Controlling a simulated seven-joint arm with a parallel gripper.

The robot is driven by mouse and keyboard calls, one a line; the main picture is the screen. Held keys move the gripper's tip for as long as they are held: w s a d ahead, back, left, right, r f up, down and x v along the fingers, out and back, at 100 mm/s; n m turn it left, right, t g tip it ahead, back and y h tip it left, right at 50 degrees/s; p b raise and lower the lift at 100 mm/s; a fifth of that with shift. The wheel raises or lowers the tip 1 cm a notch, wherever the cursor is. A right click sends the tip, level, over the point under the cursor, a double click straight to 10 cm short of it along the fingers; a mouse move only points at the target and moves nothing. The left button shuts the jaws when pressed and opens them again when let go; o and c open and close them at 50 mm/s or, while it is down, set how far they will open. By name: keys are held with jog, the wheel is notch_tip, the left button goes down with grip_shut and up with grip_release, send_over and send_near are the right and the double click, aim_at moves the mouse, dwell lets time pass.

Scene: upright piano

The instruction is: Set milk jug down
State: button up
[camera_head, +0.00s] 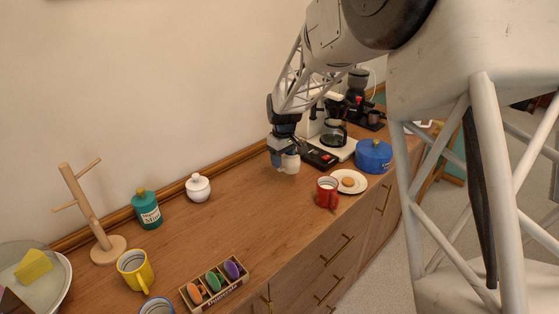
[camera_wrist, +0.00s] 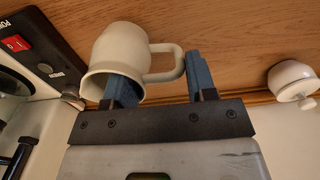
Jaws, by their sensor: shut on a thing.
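The milk jug is a cream-white vessel with a loop handle. In the head view the jug (camera_head: 291,164) is under my gripper (camera_head: 283,154), close to the wooden counter (camera_head: 240,225). In the wrist view the jug (camera_wrist: 118,50) is at the upper left, mouth toward the camera. My gripper's blue fingers (camera_wrist: 160,84) are shut on the jug: the left one is at its mouth, apparently inside, and the right one is outside the handle. I cannot tell whether the jug's base touches the counter.
A black device with a red switch (camera_head: 318,155) and a coffee machine (camera_head: 336,135) stand just right of the jug. A red mug (camera_head: 327,193), a plate with a biscuit (camera_head: 360,183) and a blue pot (camera_head: 374,156) are further right. A white lidded bowl (camera_head: 198,188) stands left. Counter between is clear.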

jog(key=shift+w+a+f, duration=0.1)
jog(key=shift+w+a, duration=0.1)
jog(key=shift+w, duration=0.6)
jog(key=shift+w+a+f, duration=0.1)
jog(key=shift+w+a, duration=0.05)
jog(key=shift+w, duration=0.7)
jog(key=shift+w+a+f, duration=0.1)
jog(key=shift+w+a, duration=0.1)
jog(key=shift+w, duration=0.6)
jog(key=shift+f, duration=1.7)
jog(key=shift+f, duration=0.15)
jog(key=o, duration=1.2)
notch_tip(320, 180, up, 12)
jog(key=shift+d+r, duration=0.1)
jog(key=shift+r, duration=0.05)
